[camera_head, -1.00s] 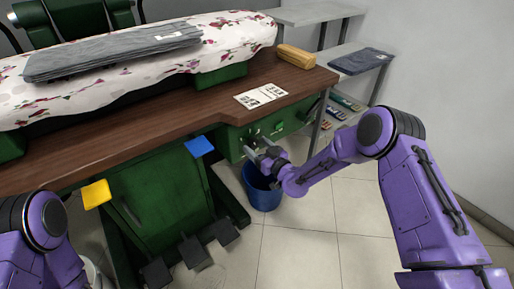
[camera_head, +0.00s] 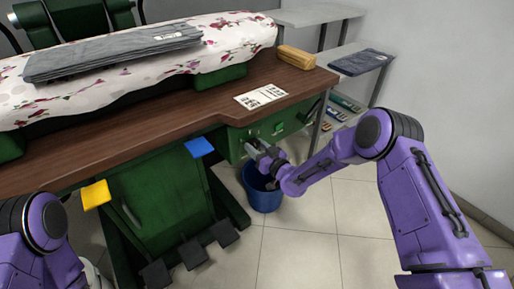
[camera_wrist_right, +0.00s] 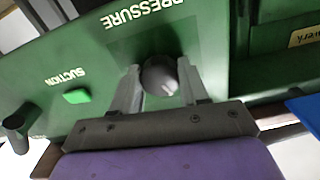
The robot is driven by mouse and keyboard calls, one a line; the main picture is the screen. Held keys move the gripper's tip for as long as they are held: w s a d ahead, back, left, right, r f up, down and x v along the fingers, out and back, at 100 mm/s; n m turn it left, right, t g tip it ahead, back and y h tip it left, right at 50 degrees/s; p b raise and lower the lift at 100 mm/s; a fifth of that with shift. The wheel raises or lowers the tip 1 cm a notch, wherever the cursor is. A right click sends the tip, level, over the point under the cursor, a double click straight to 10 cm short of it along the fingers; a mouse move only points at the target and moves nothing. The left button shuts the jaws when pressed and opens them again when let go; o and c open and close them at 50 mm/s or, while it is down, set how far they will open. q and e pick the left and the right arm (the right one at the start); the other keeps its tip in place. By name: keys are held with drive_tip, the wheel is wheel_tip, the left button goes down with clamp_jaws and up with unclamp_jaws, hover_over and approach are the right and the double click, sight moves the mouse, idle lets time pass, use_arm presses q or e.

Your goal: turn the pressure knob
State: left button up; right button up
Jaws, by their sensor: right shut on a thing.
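The pressure knob (camera_wrist_right: 160,75) is a round dark grey knob with a white mark, on a green panel (camera_wrist_right: 95,50) under the word PRESSURE. It sits between the two fingers of my right gripper (camera_wrist_right: 158,88), which is shut on it in the right wrist view. In the head view my right gripper (camera_head: 258,150) is at the green panel under the tabletop's front edge, and it hides the knob. Of my left arm only purple links show at the lower left; its gripper is out of view.
A green button (camera_wrist_right: 77,97) marked SUCTION is beside the knob. The wooden tabletop (camera_head: 150,130) is just above the panel. A blue bin (camera_head: 262,195) stands on the floor under my right gripper. Pedals (camera_head: 190,252) are at the lower left. Open floor lies at the right.

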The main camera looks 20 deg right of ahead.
drive_tip(key=shift+m+b, duration=0.3)
drive_tip(key=shift+m, duration=1.9)
drive_tip(key=o, duration=1.1)
drive_tip(key=shift+c, duration=0.2)
drive_tip(key=v, duration=1)
drive_tip(key=shift+s+p, duration=0.25)
drive_tip(key=shift+p, duration=0.15)
drive_tip(key=shift+d, duration=0.1)
